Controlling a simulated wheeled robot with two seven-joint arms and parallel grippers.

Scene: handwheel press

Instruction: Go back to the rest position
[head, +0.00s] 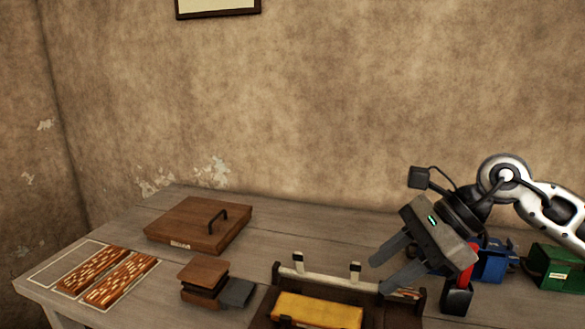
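My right gripper (381,276) comes in from the right above the table. Its two dark fingers point left and downward and are spread apart, with nothing seen between them. The fingertips are near the right end of a dark wooden tray or frame (264,309); I cannot tell the exact height above it. My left gripper is not in view. No handwheel can be made out.
The grey plank table (150,235) bears a brown lidded box (195,225), two patterned strips (120,279), a small wooden block (203,271) with a grey piece, and a yellow block (318,310) in the tray. Blue (492,264) and green (562,268) boxes stand right.

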